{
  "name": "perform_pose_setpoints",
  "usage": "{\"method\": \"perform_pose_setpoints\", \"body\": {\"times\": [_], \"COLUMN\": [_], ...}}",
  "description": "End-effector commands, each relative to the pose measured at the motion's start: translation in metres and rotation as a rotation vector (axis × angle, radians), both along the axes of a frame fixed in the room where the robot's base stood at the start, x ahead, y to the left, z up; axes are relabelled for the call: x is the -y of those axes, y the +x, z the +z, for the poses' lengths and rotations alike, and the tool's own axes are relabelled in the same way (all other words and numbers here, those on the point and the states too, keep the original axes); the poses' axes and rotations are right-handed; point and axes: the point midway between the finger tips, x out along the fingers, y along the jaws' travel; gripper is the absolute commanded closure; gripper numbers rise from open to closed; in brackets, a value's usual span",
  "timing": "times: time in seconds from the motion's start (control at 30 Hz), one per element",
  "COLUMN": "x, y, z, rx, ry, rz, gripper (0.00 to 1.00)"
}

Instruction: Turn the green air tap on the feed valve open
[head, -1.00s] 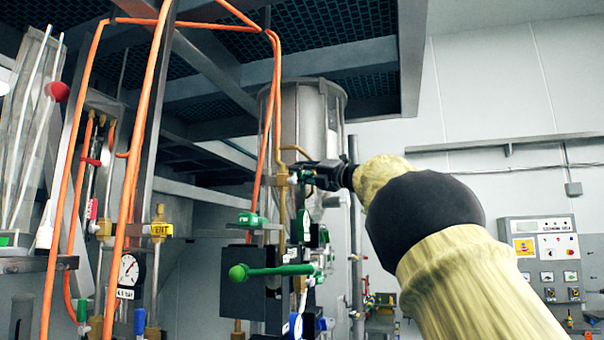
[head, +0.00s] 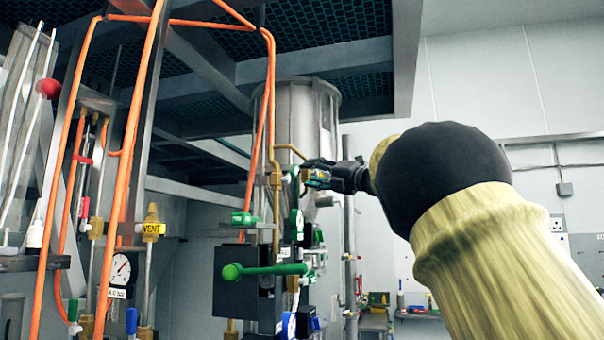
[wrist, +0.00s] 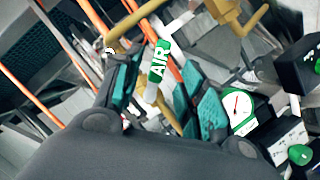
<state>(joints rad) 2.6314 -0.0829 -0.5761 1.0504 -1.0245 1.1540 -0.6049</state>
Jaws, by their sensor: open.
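The green air tap (wrist: 158,62) shows in the wrist view as a green and white piece marked AIR, on brass pipework. My gripper (wrist: 163,82) is open, with its two teal finger pads on either side of this piece. I cannot tell whether either pad touches it. In the head view my gripper (head: 312,177) is beside the brass pipe, in front of the steel hopper (head: 296,118). The tap is mostly hidden by the fingers there.
A green-rimmed gauge (wrist: 238,110) sits close right of the fingers in the wrist view. Below my gripper in the head view, a green lever (head: 265,270) sticks out left. Orange hoses (head: 130,150) run at left. Open room lies to the right, behind my arm.

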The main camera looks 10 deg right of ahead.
Motion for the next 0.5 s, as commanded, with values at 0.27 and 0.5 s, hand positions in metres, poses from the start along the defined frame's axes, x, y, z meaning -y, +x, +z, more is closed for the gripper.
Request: {"method": "perform_pose_setpoints", "body": {"times": [0.27, 0.5], "x": [0.025, 0.031], "y": [-0.028, -0.035], "z": [-0.009, -0.012], "rx": [0.0, -0.001], "ry": [0.0, 0.0], "rz": [0.0, -0.001], "gripper": [0.59, 0.59]}}
